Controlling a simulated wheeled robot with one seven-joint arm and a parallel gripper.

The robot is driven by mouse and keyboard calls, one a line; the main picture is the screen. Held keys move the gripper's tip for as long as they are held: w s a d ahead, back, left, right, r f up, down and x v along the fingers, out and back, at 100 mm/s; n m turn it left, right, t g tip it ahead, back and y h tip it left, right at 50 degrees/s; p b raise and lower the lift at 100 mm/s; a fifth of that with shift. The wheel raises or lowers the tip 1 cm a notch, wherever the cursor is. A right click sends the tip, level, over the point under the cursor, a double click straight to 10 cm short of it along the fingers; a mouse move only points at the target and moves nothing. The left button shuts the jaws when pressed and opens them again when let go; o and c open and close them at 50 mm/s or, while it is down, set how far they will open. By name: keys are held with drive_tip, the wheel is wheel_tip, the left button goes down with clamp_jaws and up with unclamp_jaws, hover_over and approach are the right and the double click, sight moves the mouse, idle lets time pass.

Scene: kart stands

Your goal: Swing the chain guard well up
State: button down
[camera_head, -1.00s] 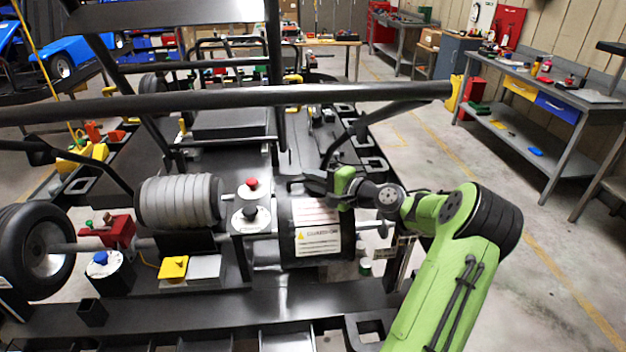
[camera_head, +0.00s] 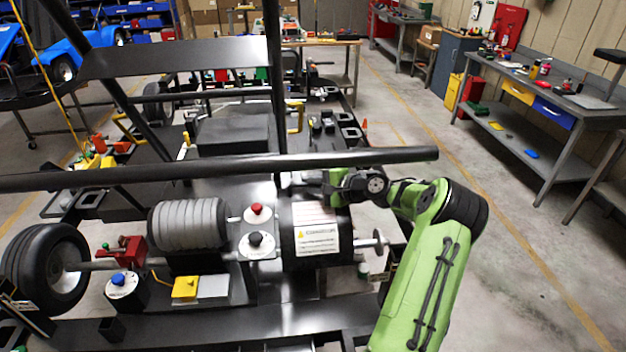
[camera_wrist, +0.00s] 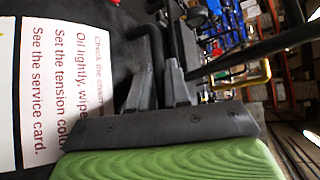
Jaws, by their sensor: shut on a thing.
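The chain guard (camera_head: 318,220) is a black curved cover with a white printed label and a yellow warning triangle. It sits mid-picture in the head view, right of the ribbed grey cylinder. My gripper (camera_head: 308,181) is at its upper edge, partly behind the long black bar. In the wrist view my gripper's fingers (camera_wrist: 165,85) are closed around a thin dark bar, seemingly the guard's handle (camera_wrist: 150,45). The guard's label (camera_wrist: 55,85) fills the left of that view. The exact contact is hard to make out, dark on dark.
A long black bar (camera_head: 220,168) crosses in front of my gripper. A black upright (camera_head: 276,90) stands behind it. A plate with red and black knobs (camera_head: 256,230) adjoins the guard's left. The ribbed cylinder (camera_head: 188,224) lies further left. Open floor (camera_head: 500,220) is at right.

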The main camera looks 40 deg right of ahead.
drive_tip(key=c, duration=1.5)
unclamp_jaws()
drive_tip(key=shift+a+f, duration=0.1)
drive_tip(key=shift+o, duration=0.2)
drive_tip(key=b+v, duration=0.1)
drive_tip(key=v, duration=1.4)
drive_tip(key=shift+s, duration=0.3)
